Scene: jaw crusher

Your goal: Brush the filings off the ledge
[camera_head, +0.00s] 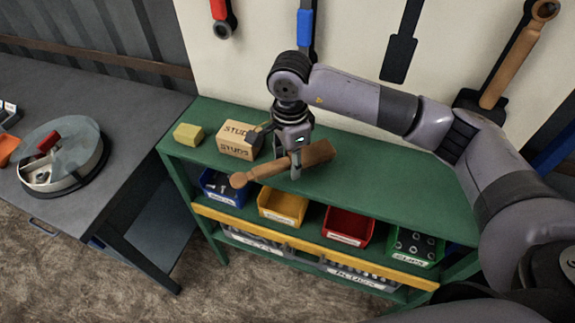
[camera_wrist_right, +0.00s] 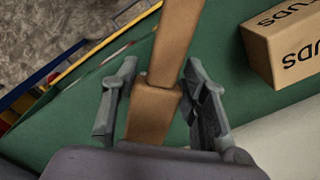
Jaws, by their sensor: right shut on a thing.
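My right gripper (camera_head: 284,158) is over the green bench top (camera_head: 400,190) and shut on a brown wooden brush (camera_head: 318,153). The brush lies across the fingers, its rounded knob end to the left and its wider end to the right. In the right wrist view the brush (camera_wrist_right: 178,40) runs between the two fingers (camera_wrist_right: 157,98). I cannot make out its bristles, or whether it touches the bench top. No filings can be made out, and I cannot tell which surface is the ledge. My left gripper is not in view.
A STUDS box (camera_head: 239,141) stands close left of my right gripper, beside a small yellow block (camera_head: 188,135). Coloured bins (camera_head: 283,206) sit below the bench top. Tools hang on the wall behind. A grey table (camera_head: 130,130) with a round tray (camera_head: 85,172) is left.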

